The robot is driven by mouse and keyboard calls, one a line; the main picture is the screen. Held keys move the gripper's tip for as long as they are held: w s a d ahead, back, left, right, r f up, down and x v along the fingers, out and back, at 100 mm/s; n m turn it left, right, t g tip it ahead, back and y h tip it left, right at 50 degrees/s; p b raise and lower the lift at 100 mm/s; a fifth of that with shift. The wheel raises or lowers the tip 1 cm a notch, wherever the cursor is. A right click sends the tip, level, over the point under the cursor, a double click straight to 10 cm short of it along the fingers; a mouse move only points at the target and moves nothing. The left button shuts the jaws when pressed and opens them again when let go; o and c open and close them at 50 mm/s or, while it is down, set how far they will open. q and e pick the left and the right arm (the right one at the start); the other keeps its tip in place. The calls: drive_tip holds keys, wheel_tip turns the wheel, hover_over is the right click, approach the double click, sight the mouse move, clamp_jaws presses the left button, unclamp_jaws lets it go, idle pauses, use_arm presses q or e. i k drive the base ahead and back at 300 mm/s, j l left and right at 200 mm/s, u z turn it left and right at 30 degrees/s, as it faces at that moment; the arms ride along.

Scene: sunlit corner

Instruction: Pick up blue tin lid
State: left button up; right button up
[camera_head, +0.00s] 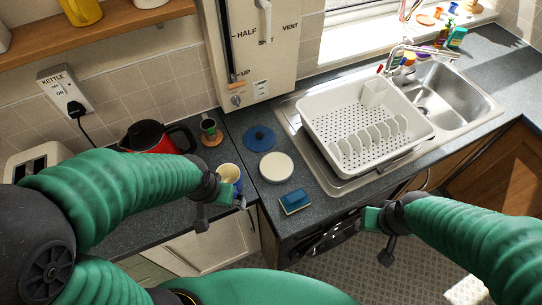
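A round blue tin lid (259,138) with a small dark knob at its middle lies flat on the dark worktop, left of the dish rack. A round cream-white piece (276,166) lies just in front of it, perhaps the matching tin. My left gripper (222,208) is in front and to the left of the lid, with its fingers apart and nothing visible between them. My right gripper (378,235) is farther right, in front of the worktop edge. Its fingers also look apart and empty. Neither gripper touches the lid.
A cream mug (229,175) stands just behind my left gripper. A blue sponge-like block (295,201) lies near the front edge. A white dish rack (313,118) stands by the sink.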

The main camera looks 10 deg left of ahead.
sight(259, 139)
drive_tip(key=j+z, duration=0.25)
drive_tip(key=z, duration=0.15)
drive_tip(key=j+z, duration=0.25)
drive_tip(key=z, duration=0.2)
drive_tip(key=j+z, duration=0.25)
drive_tip(key=z, duration=0.15)
